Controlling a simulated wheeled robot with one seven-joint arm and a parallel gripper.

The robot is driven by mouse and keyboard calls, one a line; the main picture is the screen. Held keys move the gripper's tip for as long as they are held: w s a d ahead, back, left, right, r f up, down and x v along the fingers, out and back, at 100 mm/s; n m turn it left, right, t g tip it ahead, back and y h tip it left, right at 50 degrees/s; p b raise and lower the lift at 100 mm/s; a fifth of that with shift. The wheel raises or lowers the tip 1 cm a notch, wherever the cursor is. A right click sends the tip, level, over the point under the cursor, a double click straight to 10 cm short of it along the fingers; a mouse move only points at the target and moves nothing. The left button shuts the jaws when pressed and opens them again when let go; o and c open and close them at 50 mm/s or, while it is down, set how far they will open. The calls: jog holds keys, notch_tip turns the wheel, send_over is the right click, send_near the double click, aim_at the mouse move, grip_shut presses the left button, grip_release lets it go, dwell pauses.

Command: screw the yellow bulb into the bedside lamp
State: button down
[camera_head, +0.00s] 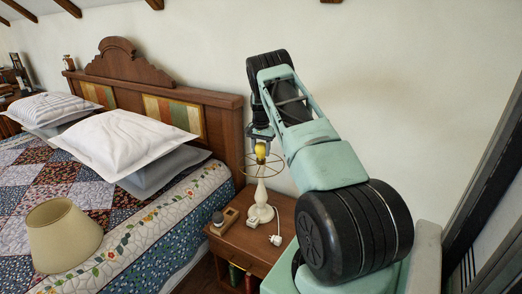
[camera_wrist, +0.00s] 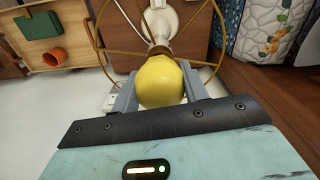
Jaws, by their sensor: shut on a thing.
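The yellow bulb (camera_wrist: 160,82) is between the fingers of my gripper (camera_wrist: 158,92), which is shut on it. In the head view the bulb (camera_head: 260,151) is at the top of the bedside lamp, inside its wire ring. The white lamp (camera_head: 261,205) stands upright on the nightstand without a shade. In the wrist view the lamp's socket and base (camera_wrist: 162,22) lie just beyond the bulb, in line with it. The bulb hides the contact, so I cannot tell whether its thread is in the socket. My gripper (camera_head: 261,140) points down from above the lamp.
A beige lampshade (camera_head: 62,235) lies on the quilted bed at left. The headboard (camera_head: 160,90) and wall are close behind.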

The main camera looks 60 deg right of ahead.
aim_at(261, 143)
jog(key=m, duration=0.6)
jog(key=shift+d+m, duration=0.1)
jog(key=shift+m, duration=0.2)
jog(key=c, duration=0.7)
grip_release()
jog(key=shift+s, duration=0.1)
jog(key=o, duration=0.3)
jog(key=shift+o, duration=0.2)
jog(key=shift+r, duration=0.15)
jog(key=shift+r+p, duration=1.4)
jog(key=shift+r, duration=1)
